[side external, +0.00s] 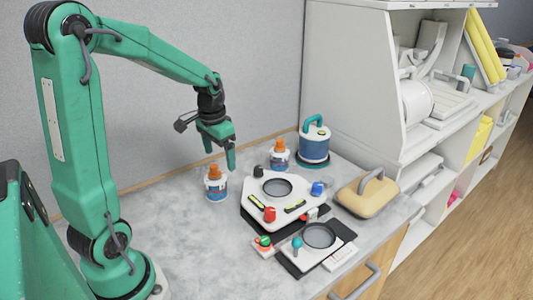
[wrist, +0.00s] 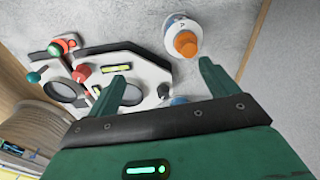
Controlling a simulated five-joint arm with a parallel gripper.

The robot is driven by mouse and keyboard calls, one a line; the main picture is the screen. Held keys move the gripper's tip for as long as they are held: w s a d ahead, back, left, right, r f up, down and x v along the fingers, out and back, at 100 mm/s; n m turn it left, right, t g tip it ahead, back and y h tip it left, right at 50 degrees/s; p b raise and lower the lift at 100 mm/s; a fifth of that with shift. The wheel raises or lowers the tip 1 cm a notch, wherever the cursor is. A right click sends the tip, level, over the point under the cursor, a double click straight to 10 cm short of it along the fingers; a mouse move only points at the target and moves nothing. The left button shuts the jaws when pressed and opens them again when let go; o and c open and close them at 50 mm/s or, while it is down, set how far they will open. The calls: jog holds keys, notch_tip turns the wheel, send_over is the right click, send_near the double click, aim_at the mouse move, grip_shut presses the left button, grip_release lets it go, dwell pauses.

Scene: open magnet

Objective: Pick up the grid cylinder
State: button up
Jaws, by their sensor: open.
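No cylinder shows a clear grid marking, so I cannot tell which one is the grid cylinder. A white-and-blue bottle with an orange cap (side external: 216,187) stands on the grey worktop, and a similar bottle (side external: 279,156) stands farther back. A larger blue-and-white canister with a teal handle (side external: 314,142) stands at the back right. My gripper (side external: 230,158) is open and empty above the worktop, between the two bottles in the picture. In the wrist view my gripper (wrist: 161,74) has its fingers apart, and one orange-capped bottle (wrist: 184,38) lies beyond the right fingertip.
A white console with knobs (side external: 282,202) sits on the worktop, with a smaller dark panel (side external: 318,240) in front. A beige case with a grey handle (side external: 366,196) lies to the right. White shelves (side external: 350,85) rise behind. The worktop's left front (side external: 190,250) is clear.

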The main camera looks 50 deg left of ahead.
aim_at(215, 166)
jog(key=shift+g, duration=0.4)
jog(key=a+f, duration=0.4)
jog(key=a, duration=0.1)
jog(key=shift+w+f, duration=0.2)
jog(key=shift+f, duration=4.1)
jog(key=shift+c, duration=0.5)
jog(key=c, duration=1.2)
jog(key=shift+r, duration=0.1)
jog(key=shift+r, duration=1.35)
jog(key=shift+d+r, duration=0.2)
jog(key=shift+r, duration=0.6)
jog(key=d+r, duration=0.2)
jog(key=d, duration=0.1)
jog(key=d+r, duration=0.2)
jog(key=d, duration=0.2)
jog(key=d+r, duration=0.2)
jog(key=d, duration=0.2)
jog(key=shift+d+r, duration=0.15)
jog(key=shift+r, duration=0.15)
jog(key=shift+w, duration=0.1)
